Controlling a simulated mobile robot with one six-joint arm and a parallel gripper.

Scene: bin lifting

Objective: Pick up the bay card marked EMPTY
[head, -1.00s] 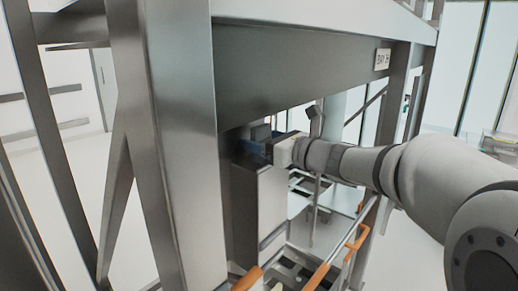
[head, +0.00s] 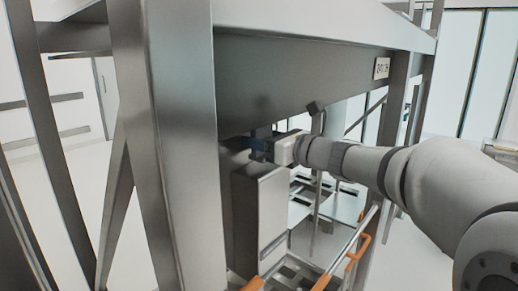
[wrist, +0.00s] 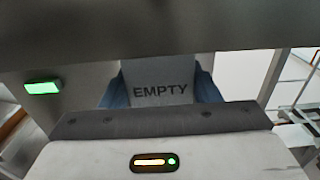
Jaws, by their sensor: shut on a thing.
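The bay card marked EMPTY (wrist: 160,72) shows in the wrist view as a pale grey card with dark letters, upright to the camera. My gripper (wrist: 161,88) has a blue finger on each side of the card and is shut on it. The card's lower part is hidden behind my gripper body. In the head view my gripper (head: 256,145) is under the wide steel beam, above the top of a grey metal box; the card cannot be made out there.
The steel beam (head: 290,75) runs close above my gripper, with a bay label (head: 382,68) on it. A thick upright post (head: 175,150) stands left. The grey metal box (head: 260,210) is below. Orange-handled rails (head: 357,250) are lower right. A green light (wrist: 42,87) glows at left.

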